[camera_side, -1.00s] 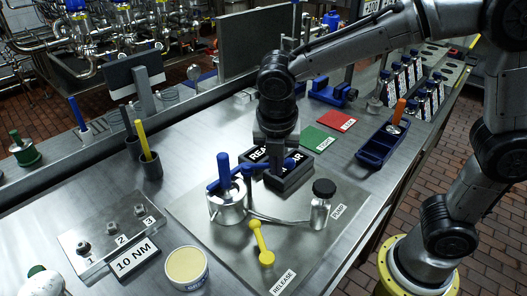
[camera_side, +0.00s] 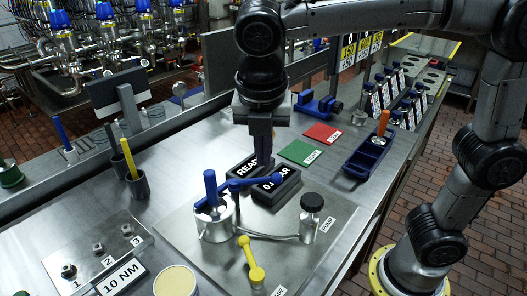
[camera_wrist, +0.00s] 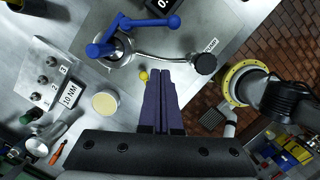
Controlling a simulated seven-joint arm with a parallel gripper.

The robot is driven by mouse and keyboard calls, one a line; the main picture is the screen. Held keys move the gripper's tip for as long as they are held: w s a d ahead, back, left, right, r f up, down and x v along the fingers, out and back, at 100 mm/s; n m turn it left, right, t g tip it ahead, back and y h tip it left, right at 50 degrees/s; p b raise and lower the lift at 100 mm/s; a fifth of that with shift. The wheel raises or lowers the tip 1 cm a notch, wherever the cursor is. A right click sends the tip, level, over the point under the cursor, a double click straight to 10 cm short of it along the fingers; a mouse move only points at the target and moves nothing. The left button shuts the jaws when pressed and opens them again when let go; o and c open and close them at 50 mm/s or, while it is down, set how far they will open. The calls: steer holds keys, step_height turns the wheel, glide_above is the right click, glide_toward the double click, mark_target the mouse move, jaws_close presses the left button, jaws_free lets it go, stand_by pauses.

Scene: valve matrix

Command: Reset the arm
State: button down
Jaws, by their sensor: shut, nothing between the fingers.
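My gripper (camera_side: 262,152) points straight down, shut and empty, near the black readout block (camera_side: 272,186) and above the bench. In the wrist view its dark fingers (camera_wrist: 156,75) are together, with nothing between them. The metal valve pot (camera_side: 214,222) with a blue upright handle and a blue lever (camera_side: 245,183) stands on a steel plate (camera_side: 320,260). The lever also shows in the wrist view (camera_wrist: 145,22). The yellow release lever (camera_side: 250,260) lies on the plate, and the black-capped pump (camera_side: 311,215) stands at its right.
A bolt block (camera_side: 98,250) is at left, with a cream-topped tin (camera_side: 175,281) in front. Tool cups (camera_side: 137,182) stand behind. Green (camera_side: 301,151) and red (camera_side: 322,133) mats and a blue tray (camera_side: 368,158) lie at right. A bottle rack (camera_side: 395,100) stands beyond.

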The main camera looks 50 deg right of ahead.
steer(key=s+d+r+m+t+y, duration=0.1)
steer(key=s+d+m, duration=0.2)
steer(key=d, duration=0.3)
steer(key=s+d+r+m+t, duration=0.1)
steer(key=s+d+m, duration=0.3)
steer(key=d, duration=0.1)
steer(key=s+d+f+m+t+y, duration=0.1)
steer(key=s+f+m, duration=0.5)
steer(key=m, duration=1.1)
steer(key=shift+d+f+m+t, duration=0.4)
steer(key=shift+d+f+t, duration=0.1)
steer(key=shift+f+t, duration=0.15)
steer(key=shift+s, duration=0.1)
